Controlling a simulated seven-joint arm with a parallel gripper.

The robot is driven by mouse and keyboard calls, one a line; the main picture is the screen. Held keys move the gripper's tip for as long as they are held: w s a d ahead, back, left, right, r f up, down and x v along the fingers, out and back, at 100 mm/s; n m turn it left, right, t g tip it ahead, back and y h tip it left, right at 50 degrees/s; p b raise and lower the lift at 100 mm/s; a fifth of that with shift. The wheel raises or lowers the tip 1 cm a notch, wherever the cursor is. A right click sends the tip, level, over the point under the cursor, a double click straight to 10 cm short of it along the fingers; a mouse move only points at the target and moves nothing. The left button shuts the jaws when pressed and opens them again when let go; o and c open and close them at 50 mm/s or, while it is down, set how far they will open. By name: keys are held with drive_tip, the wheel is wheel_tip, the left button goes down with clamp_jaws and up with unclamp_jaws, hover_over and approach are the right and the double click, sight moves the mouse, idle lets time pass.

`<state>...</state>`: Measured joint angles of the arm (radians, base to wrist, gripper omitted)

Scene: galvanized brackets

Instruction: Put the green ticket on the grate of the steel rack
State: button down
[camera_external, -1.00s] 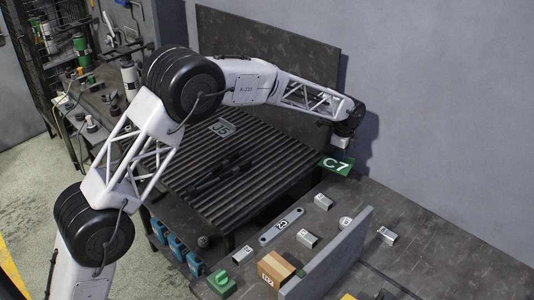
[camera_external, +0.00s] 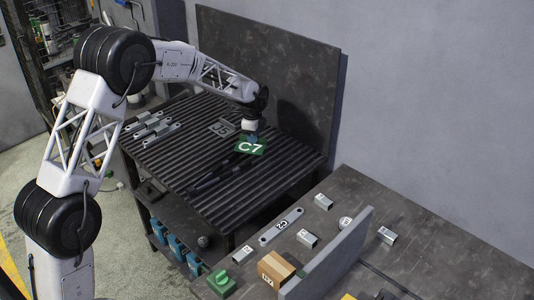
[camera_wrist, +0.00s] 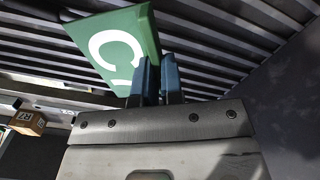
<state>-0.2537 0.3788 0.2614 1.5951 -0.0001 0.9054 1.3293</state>
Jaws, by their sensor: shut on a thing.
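The green ticket (camera_external: 250,147), marked C7, is held by my gripper (camera_external: 252,135) over the dark slatted grate (camera_external: 285,165) of the steel rack. The external view does not clearly show whether the ticket touches the slats. In the wrist view, the blue fingers of my gripper (camera_wrist: 158,75) are shut on one edge of the green ticket (camera_wrist: 105,45), which is tilted, with the grate slats (camera_wrist: 215,50) behind it.
A grey tag marked J5 (camera_external: 221,128) and a dark tool (camera_external: 215,180) lie on the grate. Several grey brackets (camera_external: 155,128) lie at its left. A dark backboard (camera_external: 270,70) stands behind. The right table holds a grey divider (camera_external: 335,255) and a cardboard box (camera_external: 275,268).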

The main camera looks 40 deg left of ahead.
drive_tip(key=shift+n, duration=0.9)
drive_tip(key=s+a, duration=0.3)
drive_tip(key=a, duration=0.1)
drive_tip(key=s+a, duration=0.4)
drive_tip(key=s+a+f, duration=0.1)
drive_tip(key=s+a, duration=0.2)
drive_tip(key=a, duration=0.1)
drive_tip(key=shift+s+a+f, duration=0.1)
drive_tip(key=shift+s+a, duration=0.15)
drive_tip(key=shift+a, duration=0.05)
drive_tip(key=shift+n, duration=0.8)
drive_tip(key=s+a, duration=0.2)
drive_tip(key=s, duration=0.1)
drive_tip(key=s+a, duration=0.3)
drive_tip(key=s, duration=0.1)
drive_tip(key=s+a+f, duration=0.1)
drive_tip(key=s+a, duration=0.2)
drive_tip(key=shift+s+a+f, duration=0.1)
drive_tip(key=shift+s+a, duration=0.05)
drive_tip(key=shift+s, duration=0.1)
drive_tip(key=shift+w, duration=0.1)
hover_over(193, 136)
drive_tip(key=shift+a+f, duration=0.2)
drive_tip(key=shift+f, duration=0.55)
drive_tip(key=shift+f, duration=1.75)
drive_tip(key=shift+f, duration=0.1)
